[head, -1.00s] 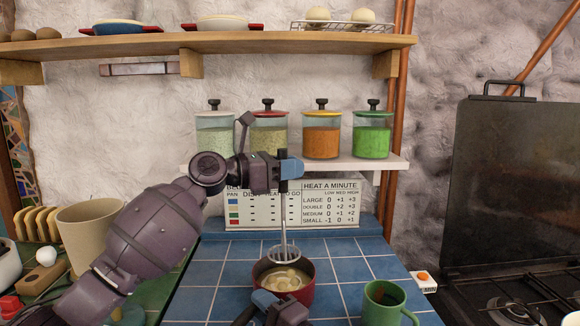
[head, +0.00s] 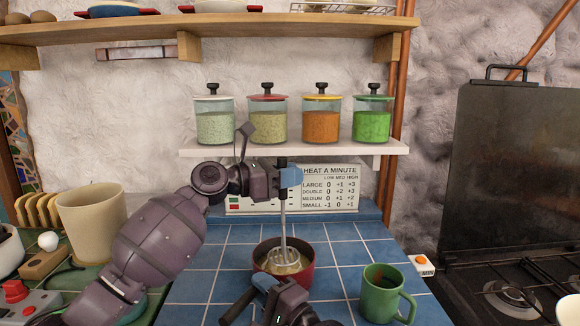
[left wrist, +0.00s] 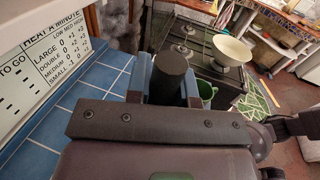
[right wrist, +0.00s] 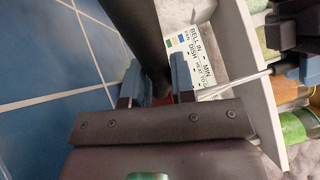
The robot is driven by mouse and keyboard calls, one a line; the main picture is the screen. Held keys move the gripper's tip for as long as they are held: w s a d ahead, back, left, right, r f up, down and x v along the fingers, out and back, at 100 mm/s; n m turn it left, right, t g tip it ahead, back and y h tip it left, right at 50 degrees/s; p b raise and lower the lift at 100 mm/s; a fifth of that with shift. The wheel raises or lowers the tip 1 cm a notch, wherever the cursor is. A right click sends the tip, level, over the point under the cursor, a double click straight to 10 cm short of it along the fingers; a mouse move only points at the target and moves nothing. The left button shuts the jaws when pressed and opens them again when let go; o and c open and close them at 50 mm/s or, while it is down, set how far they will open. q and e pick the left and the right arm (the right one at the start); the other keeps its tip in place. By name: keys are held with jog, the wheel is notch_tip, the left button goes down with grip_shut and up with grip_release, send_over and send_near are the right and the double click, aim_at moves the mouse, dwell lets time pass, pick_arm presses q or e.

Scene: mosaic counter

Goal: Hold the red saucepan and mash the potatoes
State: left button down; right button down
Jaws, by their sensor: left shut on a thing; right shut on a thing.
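The red saucepan (head: 309,282) stands on the blue tiles with pale yellow potatoes (head: 292,269) inside. My right gripper (head: 262,284) is shut on its black handle, which also shows between the fingers in the right wrist view (right wrist: 140,40). My left gripper (head: 290,177) is shut on the masher's dark handle above the pan; that handle fills the jaw in the left wrist view (left wrist: 172,72). The masher's metal shaft (head: 283,215) points straight down, with its head inside the pan at the potatoes. How deep the head presses is hard to tell.
A green mug (head: 378,294) stands close to the right of the pan. A beige pot (head: 91,220) is at the left, and a black stove (head: 510,300) at the right. A white shelf (head: 300,149) with several jars is behind. Blue tiles left of the pan are clear.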

pick_arm(q)
jog(key=shift+f, duration=3.15)
jog(key=shift+r, duration=2.25)
jog(key=shift+w, duration=0.1)
jog(key=shift+w+d, duration=0.25)
jog(key=shift+w, duration=0.25)
jog(key=shift+w+d, duration=0.25)
jog(key=shift+w, duration=0.2)
jog(key=shift+f, duration=2.25)
notch_tip(320, 180, up, 4)
jog(key=shift+r, duration=0.25)
